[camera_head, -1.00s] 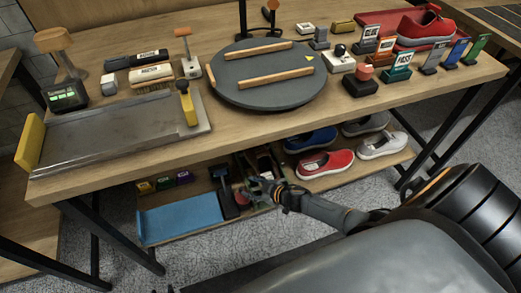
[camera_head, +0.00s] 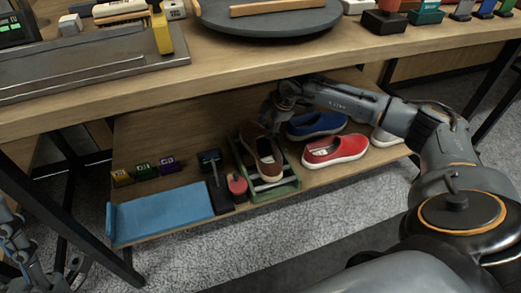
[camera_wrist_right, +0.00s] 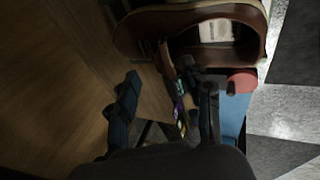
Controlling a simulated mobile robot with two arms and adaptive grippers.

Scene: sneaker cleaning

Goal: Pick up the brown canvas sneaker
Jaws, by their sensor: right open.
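The brown canvas sneaker (camera_head: 264,158) rests tilted in a green-edged tray (camera_head: 285,190) on the lower shelf. My right gripper (camera_head: 272,118) is at the sneaker's far end, open, with its fingers partly hidden in the head view. In the right wrist view the sneaker (camera_wrist_right: 140,35) spans the top, its pale insole label showing. The right gripper's fingers (camera_wrist_right: 166,103) are spread apart there; one overlaps the sneaker's edge, but contact cannot be told. Parts of my left arm show at the lower left edge; its jaw state is unclear.
A red sneaker (camera_head: 335,150) and a blue sneaker (camera_head: 316,124) lie right of the tray. A blue mat (camera_head: 160,213), a black brush-like tool (camera_head: 217,185) and small boxes (camera_head: 145,171) lie left. The tabletop (camera_head: 230,75) overhangs the shelf.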

